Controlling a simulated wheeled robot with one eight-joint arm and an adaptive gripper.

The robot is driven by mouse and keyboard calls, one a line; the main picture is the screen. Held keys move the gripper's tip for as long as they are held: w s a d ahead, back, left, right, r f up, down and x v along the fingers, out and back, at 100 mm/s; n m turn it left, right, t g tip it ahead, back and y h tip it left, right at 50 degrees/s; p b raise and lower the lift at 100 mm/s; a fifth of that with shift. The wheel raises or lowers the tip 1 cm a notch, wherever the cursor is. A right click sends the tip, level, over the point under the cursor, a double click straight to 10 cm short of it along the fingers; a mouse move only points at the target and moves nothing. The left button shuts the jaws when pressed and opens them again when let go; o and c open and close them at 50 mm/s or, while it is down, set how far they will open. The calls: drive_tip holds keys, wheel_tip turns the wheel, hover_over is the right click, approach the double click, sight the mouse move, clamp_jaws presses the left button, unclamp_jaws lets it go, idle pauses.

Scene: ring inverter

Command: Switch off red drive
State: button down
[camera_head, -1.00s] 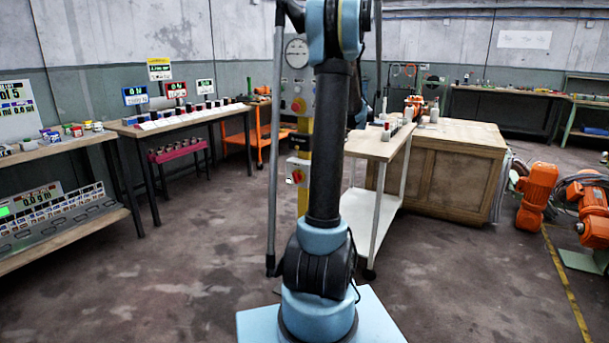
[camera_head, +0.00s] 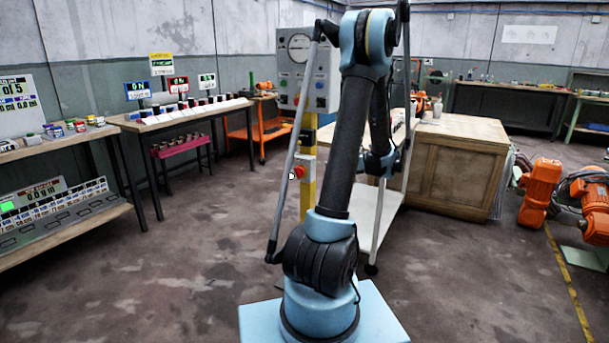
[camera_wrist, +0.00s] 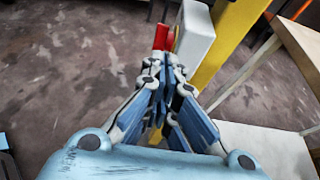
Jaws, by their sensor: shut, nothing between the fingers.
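A red-framed display (camera_head: 178,85) stands on the left bench between a blue and a green one; it appears to read ON. Below the displays, a sloped white panel (camera_head: 185,115) carries several small dark parts, too small to tell. In the wrist view my gripper (camera_wrist: 162,85) is shut and empty. Just beyond its fingertips is a red knob (camera_wrist: 161,37) on a white box (camera_wrist: 195,35) fixed to a yellow post; contact cannot be told. This knob probably also shows in the head view (camera_head: 299,172). My gripper is hidden in the head view.
A grey control box (camera_head: 309,70) with a gauge tops the yellow post (camera_head: 307,195). A white cart (camera_head: 352,215) and wooden cabinet (camera_head: 455,170) stand right of it. The floor at front left is clear.

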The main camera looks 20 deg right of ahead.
sight(299, 172)
drive_tip(key=x, duration=1.4)
